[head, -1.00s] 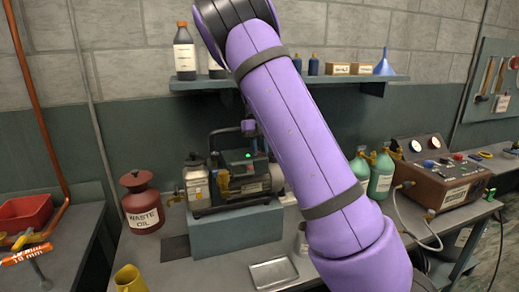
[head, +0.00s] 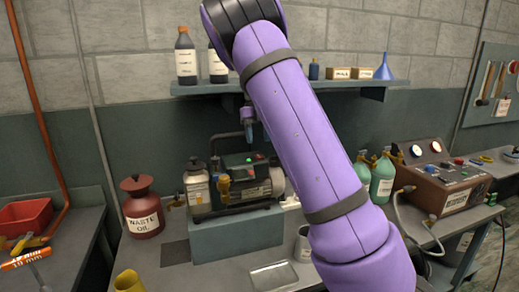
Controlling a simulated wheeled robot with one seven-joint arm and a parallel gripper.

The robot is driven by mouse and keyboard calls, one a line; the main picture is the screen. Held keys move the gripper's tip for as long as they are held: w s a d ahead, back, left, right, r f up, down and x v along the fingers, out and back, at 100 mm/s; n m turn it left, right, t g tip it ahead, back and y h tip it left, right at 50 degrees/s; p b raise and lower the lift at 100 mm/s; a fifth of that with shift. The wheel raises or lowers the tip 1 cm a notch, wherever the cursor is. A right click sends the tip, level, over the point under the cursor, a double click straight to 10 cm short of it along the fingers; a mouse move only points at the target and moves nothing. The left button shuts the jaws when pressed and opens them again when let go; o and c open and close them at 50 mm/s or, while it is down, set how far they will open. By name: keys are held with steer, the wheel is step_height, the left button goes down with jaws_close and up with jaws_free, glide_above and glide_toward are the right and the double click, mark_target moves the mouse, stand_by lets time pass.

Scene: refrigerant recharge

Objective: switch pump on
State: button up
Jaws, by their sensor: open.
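The pump (head: 248,187) is a dark unit with a silver motor end, standing on a blue-grey block (head: 235,236) on the bench. My purple arm covers the area right of the pump.
A red waste oil can (head: 142,212) stands left of the pump. Green bottles (head: 382,178) and a brown gauge box (head: 440,185) stand to the right. A shelf (head: 200,89) with bottles runs above. A metal tray (head: 272,276) and a yellow cup (head: 129,281) lie in front.

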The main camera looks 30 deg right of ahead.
steer(key=shift+v, duration=2.65)
